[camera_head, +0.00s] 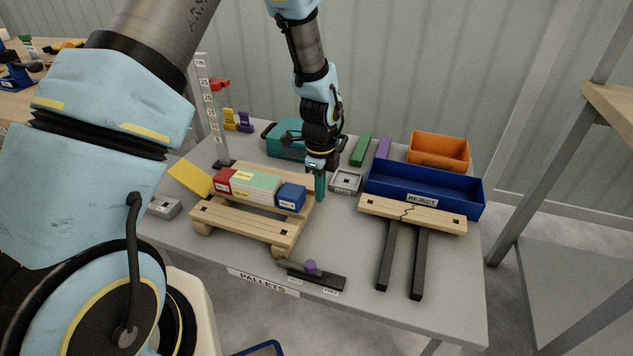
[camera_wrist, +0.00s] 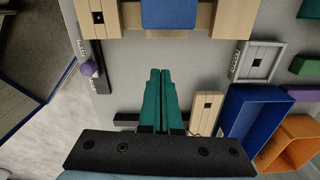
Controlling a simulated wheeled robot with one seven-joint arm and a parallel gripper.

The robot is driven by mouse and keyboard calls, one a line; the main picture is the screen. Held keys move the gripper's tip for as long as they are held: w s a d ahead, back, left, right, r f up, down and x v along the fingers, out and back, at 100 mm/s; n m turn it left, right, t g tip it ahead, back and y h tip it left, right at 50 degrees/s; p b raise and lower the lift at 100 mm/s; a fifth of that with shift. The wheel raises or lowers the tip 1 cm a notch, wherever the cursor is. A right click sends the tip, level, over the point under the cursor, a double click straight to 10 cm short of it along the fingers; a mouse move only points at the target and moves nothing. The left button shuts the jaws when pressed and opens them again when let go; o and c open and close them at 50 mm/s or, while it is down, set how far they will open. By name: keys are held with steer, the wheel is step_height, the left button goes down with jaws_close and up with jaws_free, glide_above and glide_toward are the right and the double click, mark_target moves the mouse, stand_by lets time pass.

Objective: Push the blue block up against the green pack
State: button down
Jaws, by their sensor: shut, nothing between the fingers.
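The blue block (camera_head: 291,196) lies on the wooden pallet (camera_head: 243,228), at the right end of a row with the pale green pack (camera_head: 257,187) and a red block (camera_head: 222,180). I cannot tell whether a small gap separates blue block and green pack. My gripper (camera_head: 320,196) points down just right of the blue block, its teal fingers shut and empty. In the wrist view the fingers (camera_wrist: 160,76) are together, below the blue block (camera_wrist: 170,14), with bare table showing between. The green pack is out of the wrist view.
A blue reject bin (camera_head: 424,190) and an orange bin (camera_head: 438,151) stand at the right. A cracked wooden board (camera_head: 412,213) lies in front on dark forks. A grey tray (camera_head: 345,181) is right of my gripper. A height post (camera_head: 212,110) stands behind left.

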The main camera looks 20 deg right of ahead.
mark_target(300, 194)
step_height(300, 194, down, 5)
steer(key=shift+f, duration=0.15)
steer(key=shift+w+a+r+p, duration=0.2)
steer(key=shift+w+a+p, duration=0.3)
steer(key=shift+w+a, duration=0.9)
steer(key=shift+w, duration=0.15)
steer(key=shift+w+a, duration=0.55)
steer(key=shift+w, duration=0.1)
steer(key=shift+d, duration=0.1)
